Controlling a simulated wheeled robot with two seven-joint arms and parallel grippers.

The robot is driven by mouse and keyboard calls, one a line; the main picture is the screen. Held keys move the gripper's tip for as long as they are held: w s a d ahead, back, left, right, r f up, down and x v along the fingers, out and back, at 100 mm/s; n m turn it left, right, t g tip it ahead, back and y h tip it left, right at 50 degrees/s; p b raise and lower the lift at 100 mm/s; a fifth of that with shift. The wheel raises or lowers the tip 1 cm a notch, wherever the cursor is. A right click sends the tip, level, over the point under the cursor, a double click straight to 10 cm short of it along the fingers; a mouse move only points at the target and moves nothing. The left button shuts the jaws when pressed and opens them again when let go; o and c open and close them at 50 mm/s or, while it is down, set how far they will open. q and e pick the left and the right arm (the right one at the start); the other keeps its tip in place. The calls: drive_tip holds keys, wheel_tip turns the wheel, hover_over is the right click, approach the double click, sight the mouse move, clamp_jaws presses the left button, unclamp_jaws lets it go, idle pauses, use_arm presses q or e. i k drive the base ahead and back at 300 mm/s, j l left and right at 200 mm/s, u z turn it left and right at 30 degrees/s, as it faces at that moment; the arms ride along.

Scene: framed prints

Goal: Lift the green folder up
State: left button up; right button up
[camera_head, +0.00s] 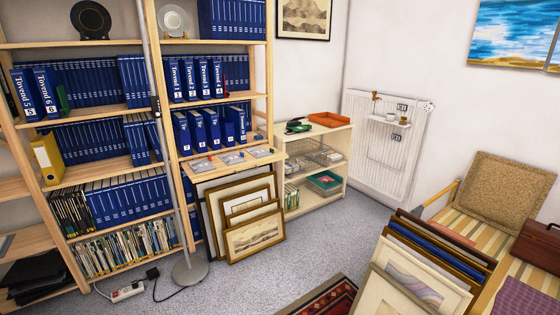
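A small green folder-like item (62,99) stands tilted on the left bookcase, right of the blue binders marked Tovend 5 and 6 (35,93). A green box or tray (325,181) lies on a lower shelf of the low unit. I cannot tell for sure which of these is the green folder. Neither of my grippers is in view.
A yellow binder (47,158) stands on the left bookcase. A lamp stand with a round base (189,270) rises before the shelves. Framed prints lean below the pull-out board (232,161) and before the striped chair (480,238). Grey floor (262,285) is clear between.

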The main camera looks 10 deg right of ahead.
sight(300, 127)
drive_tip(key=i+l, duration=0.1)
drive_tip(key=i, duration=1.9)
drive_tip(key=i+l+z, duration=0.15)
drive_tip(key=i, duration=0.6)
drive_tip(key=i+l+z, duration=0.15)
drive_tip(key=i, duration=0.65)
drive_tip(key=i+l+u, duration=1.1)
drive_tip(key=l, duration=0.25)
